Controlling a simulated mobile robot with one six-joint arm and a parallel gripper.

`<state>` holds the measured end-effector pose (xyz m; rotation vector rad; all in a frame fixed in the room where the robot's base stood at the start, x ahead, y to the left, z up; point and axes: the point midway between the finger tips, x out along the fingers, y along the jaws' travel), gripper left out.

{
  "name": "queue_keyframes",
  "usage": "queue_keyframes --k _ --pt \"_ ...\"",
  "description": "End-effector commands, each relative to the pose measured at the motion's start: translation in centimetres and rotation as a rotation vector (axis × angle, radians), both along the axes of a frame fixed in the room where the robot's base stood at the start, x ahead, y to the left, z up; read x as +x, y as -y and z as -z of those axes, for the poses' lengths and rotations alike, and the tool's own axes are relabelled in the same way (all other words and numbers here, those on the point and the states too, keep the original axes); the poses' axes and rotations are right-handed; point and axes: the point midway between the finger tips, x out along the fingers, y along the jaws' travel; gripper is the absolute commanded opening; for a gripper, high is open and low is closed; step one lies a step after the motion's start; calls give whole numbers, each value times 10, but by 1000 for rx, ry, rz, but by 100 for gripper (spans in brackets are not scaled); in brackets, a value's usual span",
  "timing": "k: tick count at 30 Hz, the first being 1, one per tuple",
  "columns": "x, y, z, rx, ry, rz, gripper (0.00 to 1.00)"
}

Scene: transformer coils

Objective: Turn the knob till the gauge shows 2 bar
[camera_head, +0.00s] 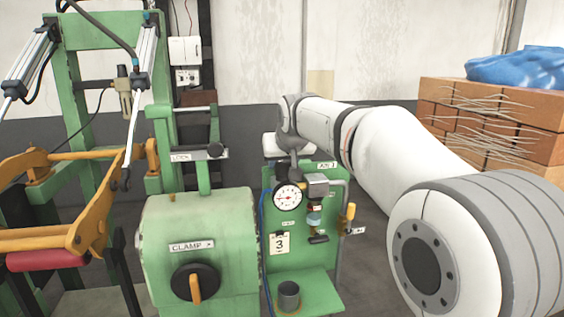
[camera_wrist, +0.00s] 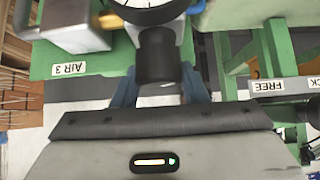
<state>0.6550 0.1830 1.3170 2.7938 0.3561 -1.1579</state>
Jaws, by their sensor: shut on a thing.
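The round white gauge (camera_head: 288,196) with a red needle is on the green AIR 3 panel (camera_head: 327,258). Its numbers are too small to read in the head view. In the wrist view only the edge of the gauge (camera_wrist: 148,12) shows at the top. The dark cylindrical knob (camera_wrist: 157,55) is beside the gauge there. My gripper (camera_wrist: 158,93) is shut on the knob, with a blue finger on each side of it. In the head view my arm reaches in from the right, and its wrist is above the gauge.
A green CLAMP box (camera_head: 205,225) with a black and orange selector (camera_head: 196,285) stands left of the panel. A yellow-handled valve (camera_head: 350,212) is on the panel's right. A grey cup (camera_head: 289,293) is below.

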Motion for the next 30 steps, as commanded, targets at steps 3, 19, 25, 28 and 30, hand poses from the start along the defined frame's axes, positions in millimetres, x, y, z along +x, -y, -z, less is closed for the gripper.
queue_keyframes --k 3,19,25,28,30 --pt "0 -2 0 -1 1 52 17" --pt "0 -1 1 -2 2 418 17" --pt "0 -1 0 0 1 505 17" --pt "0 0 0 -1 0 530 17" --pt "0 0 0 1 1 541 17"
